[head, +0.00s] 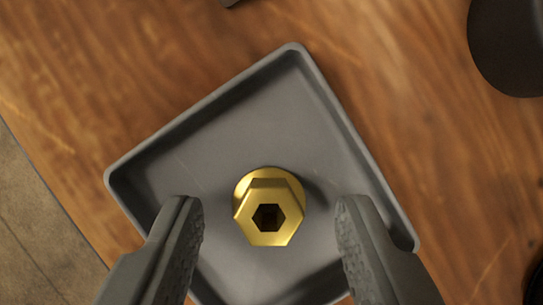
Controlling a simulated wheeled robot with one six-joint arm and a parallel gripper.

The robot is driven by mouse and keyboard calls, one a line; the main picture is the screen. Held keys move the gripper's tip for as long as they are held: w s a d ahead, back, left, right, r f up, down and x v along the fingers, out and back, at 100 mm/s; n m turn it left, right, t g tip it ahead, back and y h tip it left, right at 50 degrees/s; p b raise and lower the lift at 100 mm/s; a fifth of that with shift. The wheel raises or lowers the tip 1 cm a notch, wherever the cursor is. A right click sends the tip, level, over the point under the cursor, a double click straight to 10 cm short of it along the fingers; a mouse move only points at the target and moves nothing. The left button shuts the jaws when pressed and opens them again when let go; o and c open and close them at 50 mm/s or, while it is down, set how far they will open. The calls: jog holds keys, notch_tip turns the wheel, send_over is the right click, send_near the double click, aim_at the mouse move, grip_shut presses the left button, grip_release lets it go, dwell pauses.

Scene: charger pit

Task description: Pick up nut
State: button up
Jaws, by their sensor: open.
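A gold nut (283,233) with a round flange and a hexagonal body stands in a grey tray (262,112). A dark hexagonal hole faces up towards the camera. My gripper (269,212) is open, with one dark finger on each side of the nut. Both fingers are apart from the nut, with a clear gap left and right. The fingers cover parts of the tray's lower left and lower right sides. How high the fingertips are above the tray floor is hard to tell.
The tray has raised rims and lies turned on a brown wooden table (400,110). A dark rounded object (510,48) stands at the upper right. A small dark piece shows at the top edge. The table edge runs along the lower left.

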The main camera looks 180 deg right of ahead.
aim_at(268, 247)
jog(key=shift+f, duration=0.1)
grip_shut()
notch_tip(268, 247, up, 10)
dwell(0.7)
